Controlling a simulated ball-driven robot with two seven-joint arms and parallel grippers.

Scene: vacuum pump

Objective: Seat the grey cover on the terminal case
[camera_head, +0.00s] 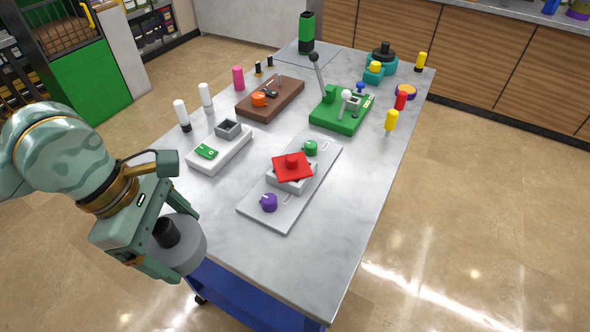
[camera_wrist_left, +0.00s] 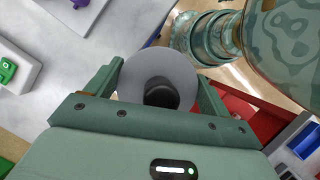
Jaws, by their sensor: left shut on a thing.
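A grey round cover (camera_head: 190,250) with a black knob is between the fingers of my left gripper (camera_head: 165,222), at the table's near left corner. In the left wrist view the grey disc (camera_wrist_left: 185,70) sits between the two fingers of my gripper (camera_wrist_left: 160,74), its black knob facing the camera. My left gripper is shut on it. A square grey case (camera_head: 291,181) under a red lid stands on a grey plate. A small open grey box (camera_head: 228,130) stands on a white board. I cannot tell which is the terminal case. My right gripper is not in view.
The grey plate (camera_head: 284,215) also bears a purple knob (camera_head: 268,203) and a green knob (camera_head: 310,148). Two white-topped pegs (camera_head: 182,113) stand at the left edge. A green lever block (camera_head: 340,115) stands farther back. The table's near right part (camera_head: 315,262) is clear.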

